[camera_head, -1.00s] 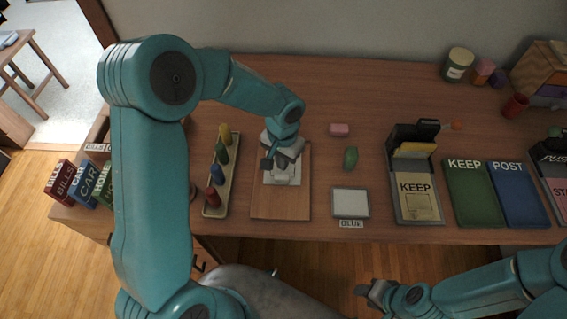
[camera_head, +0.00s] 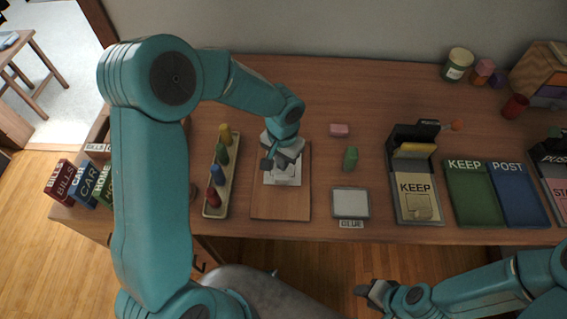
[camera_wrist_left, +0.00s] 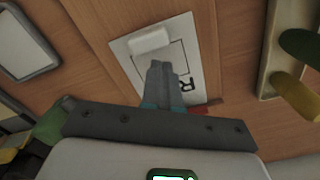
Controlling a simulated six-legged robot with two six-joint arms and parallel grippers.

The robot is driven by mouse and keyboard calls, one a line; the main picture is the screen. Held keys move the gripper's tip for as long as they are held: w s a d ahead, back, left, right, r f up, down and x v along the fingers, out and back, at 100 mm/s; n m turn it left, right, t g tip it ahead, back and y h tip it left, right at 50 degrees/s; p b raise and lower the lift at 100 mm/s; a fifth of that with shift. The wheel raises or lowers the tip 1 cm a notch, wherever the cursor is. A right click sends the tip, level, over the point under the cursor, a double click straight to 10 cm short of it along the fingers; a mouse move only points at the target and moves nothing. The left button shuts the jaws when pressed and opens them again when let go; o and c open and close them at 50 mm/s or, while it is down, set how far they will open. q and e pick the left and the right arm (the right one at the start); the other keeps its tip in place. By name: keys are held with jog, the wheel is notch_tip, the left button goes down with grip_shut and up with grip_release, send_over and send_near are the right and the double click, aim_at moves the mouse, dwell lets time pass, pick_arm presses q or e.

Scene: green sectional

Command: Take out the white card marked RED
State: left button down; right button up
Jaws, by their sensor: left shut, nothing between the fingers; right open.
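A white card (camera_wrist_left: 188,52) with a black outline and a letter R lies on a wooden board; the rest of its lettering is hidden. It also shows in the head view (camera_head: 284,178), partly under my left gripper. A small white block (camera_wrist_left: 150,41) sits on the card. My left gripper (camera_wrist_left: 160,66) is shut and empty, its fingertips over the card beside the block. I cannot tell whether they touch it. My left gripper also shows in the head view (camera_head: 268,163). My right gripper (camera_head: 368,291) is open and empty in front of the desk.
A tray (camera_head: 208,213) of coloured pegs stands left of the wooden board (camera_head: 281,208). A grey-framed pad (camera_head: 351,203), a pink block (camera_head: 340,130) and a green piece (camera_head: 350,158) lie to the right. Beyond are a KEEP box (camera_head: 417,200) and green and blue folders.

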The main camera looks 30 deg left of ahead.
aim_at(282, 189)
pick_arm(q)
jog(key=shift+f+b, duration=0.8)
dwell(0.4)
jog(key=shift+r, duration=0.25)
dwell(0.5)
jog(key=shift+s+d+b, duration=0.4)
jog(key=shift+s, duration=0.4)
jog(key=shift+s+d+b, duration=0.4)
jog(key=shift+s+b, duration=0.05)
jog(key=shift+s, duration=0.4)
jog(key=shift+s+d+b, duration=0.4)
jog(key=shift+s, duration=0.4)
notch_tip(282, 189, up, 7)
jog(key=p, duration=0.5)
jog(key=shift+w, duration=0.25)
jog(key=shift+a, duration=0.15)
jog(key=shift+s, duration=0.1)
